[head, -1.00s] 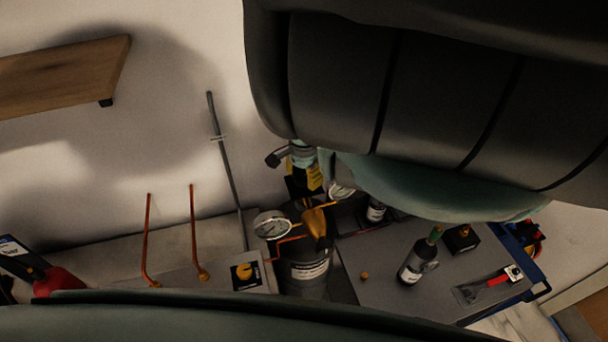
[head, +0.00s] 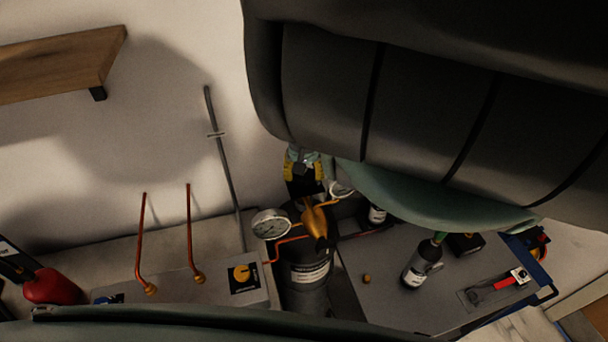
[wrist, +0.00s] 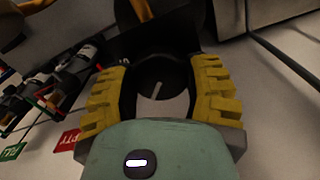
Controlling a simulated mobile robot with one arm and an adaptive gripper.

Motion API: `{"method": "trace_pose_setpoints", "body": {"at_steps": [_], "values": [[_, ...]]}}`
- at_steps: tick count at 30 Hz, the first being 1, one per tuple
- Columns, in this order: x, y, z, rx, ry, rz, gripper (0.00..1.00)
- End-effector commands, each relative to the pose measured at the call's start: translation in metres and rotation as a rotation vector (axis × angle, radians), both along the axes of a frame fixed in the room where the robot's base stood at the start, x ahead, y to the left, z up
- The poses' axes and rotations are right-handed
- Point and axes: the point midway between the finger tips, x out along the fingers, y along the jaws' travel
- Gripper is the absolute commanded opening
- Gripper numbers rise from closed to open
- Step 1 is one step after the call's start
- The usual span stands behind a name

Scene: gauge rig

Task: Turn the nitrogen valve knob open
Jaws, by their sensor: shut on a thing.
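My gripper (wrist: 163,72) has its yellow ribbed fingers on both sides of a dark round knob (wrist: 161,84) with a pale pointer line, in the wrist view. The gripper is shut on this knob, which I take for the nitrogen valve knob; no label on it is readable. The pointer line slants slightly from upright in the picture. In the head view my gripper (head: 303,172) points down behind the brass fitting (head: 314,220) on top of the dark cylinder (head: 305,272). The knob is hard to make out there.
A round gauge (head: 270,224) and copper pipes (head: 190,235) stand left of the cylinder. A yellow knob (head: 241,273) sits on a black plate nearby. A grey cart (head: 385,300) on the right holds a bottle (head: 421,265) and a red-handled tool (head: 504,283). My arm hides the upper right.

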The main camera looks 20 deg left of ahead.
Motion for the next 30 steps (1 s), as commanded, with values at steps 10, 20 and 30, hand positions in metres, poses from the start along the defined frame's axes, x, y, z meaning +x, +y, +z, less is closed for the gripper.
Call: {"method": "trace_pose_setpoints", "body": {"at_steps": [10, 20, 30], "values": [[0.0005, -0.0001, -0.001, 0.002, -0.001, 0.326, 0.16], [0.0006, 0.0004, -0.0007, 0.001, -0.003, 0.58, 0.16], [0.0009, 0.0005, -0.0003, 0.002, -0.004, 0.712, 0.16]]}}
